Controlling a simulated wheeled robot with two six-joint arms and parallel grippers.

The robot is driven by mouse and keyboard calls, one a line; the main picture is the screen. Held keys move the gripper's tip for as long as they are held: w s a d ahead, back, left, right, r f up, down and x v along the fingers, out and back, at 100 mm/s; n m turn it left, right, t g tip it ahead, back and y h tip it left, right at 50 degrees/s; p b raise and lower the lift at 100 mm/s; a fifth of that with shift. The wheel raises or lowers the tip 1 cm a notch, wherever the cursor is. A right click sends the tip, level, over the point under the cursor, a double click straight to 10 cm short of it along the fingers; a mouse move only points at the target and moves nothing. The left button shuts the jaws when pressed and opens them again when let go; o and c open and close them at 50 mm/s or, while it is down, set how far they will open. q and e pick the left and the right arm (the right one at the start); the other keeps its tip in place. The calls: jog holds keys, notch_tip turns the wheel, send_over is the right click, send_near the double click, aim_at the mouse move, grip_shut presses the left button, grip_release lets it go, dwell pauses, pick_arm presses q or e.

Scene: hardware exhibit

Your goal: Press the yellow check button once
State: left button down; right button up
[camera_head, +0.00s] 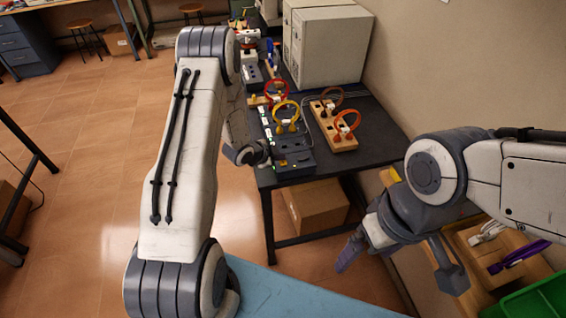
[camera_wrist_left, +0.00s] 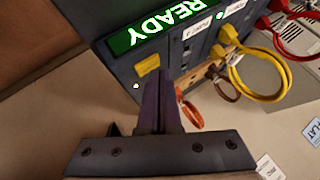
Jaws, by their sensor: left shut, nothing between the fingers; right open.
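The yellow check button (camera_wrist_left: 148,66) is a small rectangle on a dark grey panel (camera_wrist_left: 200,48), below a green READY display (camera_wrist_left: 158,32) that appears upside down in the left wrist view. My left gripper (camera_wrist_left: 164,78) is shut and empty, its fingertips just beside the button in that view; I cannot tell whether they touch the panel. In the head view my left gripper (camera_head: 258,153) is at the near end of the dark device (camera_head: 292,162) on the table, partly hidden by my arm. My right gripper (camera_head: 398,265) is open and empty, right of the table.
The black table (camera_head: 370,145) also holds wooden blocks (camera_head: 335,125) with orange and brown cable loops, yellow and red cables, and a large beige computer case (camera_head: 325,45). A cardboard box (camera_head: 315,208) sits beneath. Bins with cables (camera_head: 500,255) stand at lower right.

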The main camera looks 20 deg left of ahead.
aim_at(280, 163)
pick_arm(q)
jog(key=shift+f+b, duration=0.4)
dwell(0.7)
jog(key=shift+r, duration=0.1)
jog(key=shift+r+p, duration=0.55)
jog(key=shift+r, duration=0.25)
notch_tip(280, 163, up, 5)
jog(key=p, duration=0.3)
jog(key=shift+p, duration=0.35)
dwell(0.6)
